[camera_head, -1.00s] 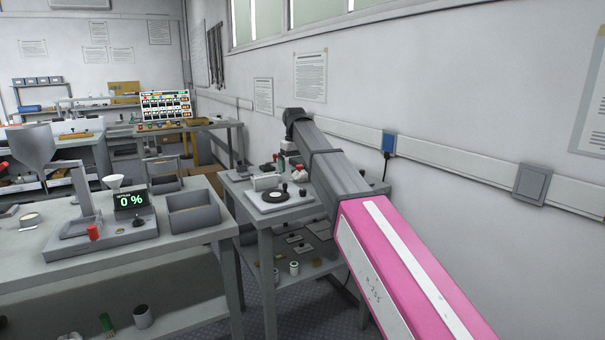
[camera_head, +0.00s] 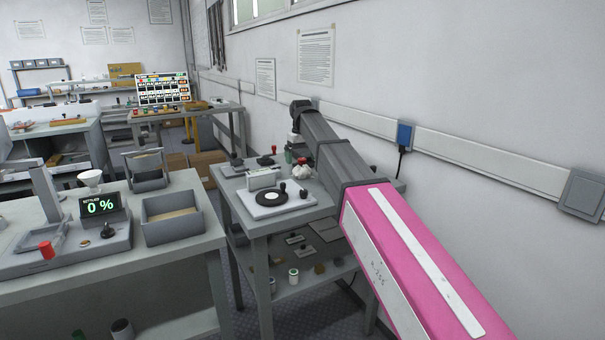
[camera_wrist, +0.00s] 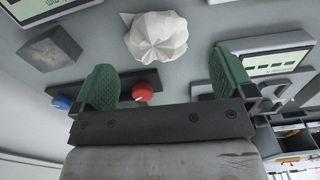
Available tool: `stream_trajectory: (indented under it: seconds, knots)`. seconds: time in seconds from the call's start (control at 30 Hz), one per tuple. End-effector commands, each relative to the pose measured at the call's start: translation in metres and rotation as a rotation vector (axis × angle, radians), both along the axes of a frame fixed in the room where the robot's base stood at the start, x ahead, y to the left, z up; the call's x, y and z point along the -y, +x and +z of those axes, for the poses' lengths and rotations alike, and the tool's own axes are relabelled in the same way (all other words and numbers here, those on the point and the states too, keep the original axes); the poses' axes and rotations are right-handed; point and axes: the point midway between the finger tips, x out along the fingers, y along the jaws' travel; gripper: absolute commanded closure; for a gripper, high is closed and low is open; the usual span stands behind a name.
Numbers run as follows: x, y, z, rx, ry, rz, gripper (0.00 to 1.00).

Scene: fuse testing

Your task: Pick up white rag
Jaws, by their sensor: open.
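The white rag (camera_wrist: 157,37) is a crumpled white bundle on a grey surface, at the top middle of the wrist view. My gripper (camera_wrist: 165,76) shows there with its two green-padded fingers spread apart. The rag lies beyond the fingertips, roughly in line with the gap between them, and nothing is held. In the head view a small whitish lump on the small grey table (camera_head: 262,222), beside my arm, may be the rag, but it is too small to be sure. My arm hides part of that tabletop and most of the gripper.
A red knob (camera_wrist: 143,92) and a blue knob (camera_wrist: 62,102) sit near the fingers. A grey block (camera_wrist: 50,48) and a device with a screen (camera_wrist: 280,64) flank the rag. A turntable-like device (camera_head: 270,198) stands on the small table. The wall is close on the right.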

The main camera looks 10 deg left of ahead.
Motion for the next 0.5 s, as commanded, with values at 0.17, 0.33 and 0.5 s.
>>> stream_trajectory:
  seconds: [0.17,0.33,0.5]
  knots:
    - [0.001,0.0,-0.012,-0.001,-0.001,0.0,0.0]
    - [0.002,0.003,-0.03,-0.001,-0.001,0.0,0.0]
    - [0.003,0.003,-0.053,-0.001,-0.001,0.0,0.0]
